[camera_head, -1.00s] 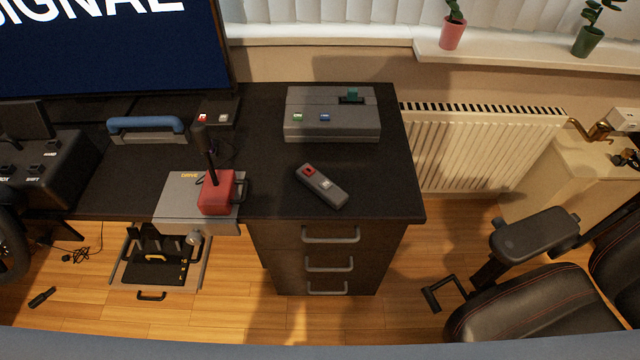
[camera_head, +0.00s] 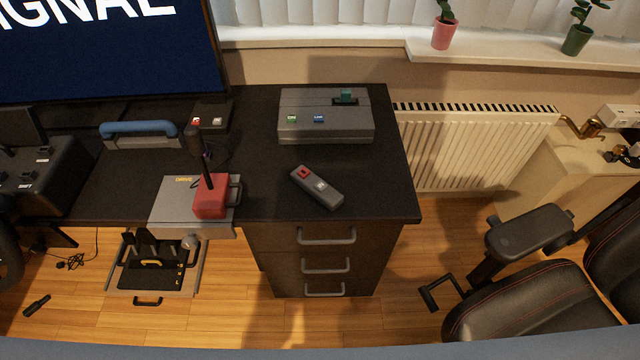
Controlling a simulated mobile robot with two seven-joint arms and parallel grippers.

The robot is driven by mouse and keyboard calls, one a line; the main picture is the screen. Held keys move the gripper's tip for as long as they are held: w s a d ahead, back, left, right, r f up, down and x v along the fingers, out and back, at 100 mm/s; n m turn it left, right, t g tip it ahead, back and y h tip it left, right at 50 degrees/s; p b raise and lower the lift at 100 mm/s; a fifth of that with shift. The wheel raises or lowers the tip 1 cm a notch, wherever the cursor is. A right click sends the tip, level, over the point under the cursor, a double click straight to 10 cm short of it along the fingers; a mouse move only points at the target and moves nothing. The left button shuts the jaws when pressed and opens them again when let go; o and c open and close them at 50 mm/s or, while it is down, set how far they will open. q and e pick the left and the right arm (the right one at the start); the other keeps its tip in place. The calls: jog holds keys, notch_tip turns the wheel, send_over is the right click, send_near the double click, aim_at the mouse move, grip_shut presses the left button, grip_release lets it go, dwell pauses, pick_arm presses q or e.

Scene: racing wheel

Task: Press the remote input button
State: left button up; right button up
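The remote (camera_head: 317,187) is a small grey handset lying flat on the dark desk top (camera_head: 262,190), tilted from upper left to lower right. It has a red button (camera_head: 303,173) near its upper-left end and a whitish button (camera_head: 320,185) around its middle. I cannot read any label on them. A large screen (camera_head: 100,45) at the upper left shows white letters, partly cut off, ending in "GNAL" on dark blue. Neither of my grippers is in view.
A grey console box (camera_head: 325,128) stands behind the remote. A red joystick base (camera_head: 211,197) with a tall stick is to its left, and a blue-handled bar (camera_head: 140,129) lies farther left. A black chair (camera_head: 535,300) is at the lower right. Desk around the remote is clear.

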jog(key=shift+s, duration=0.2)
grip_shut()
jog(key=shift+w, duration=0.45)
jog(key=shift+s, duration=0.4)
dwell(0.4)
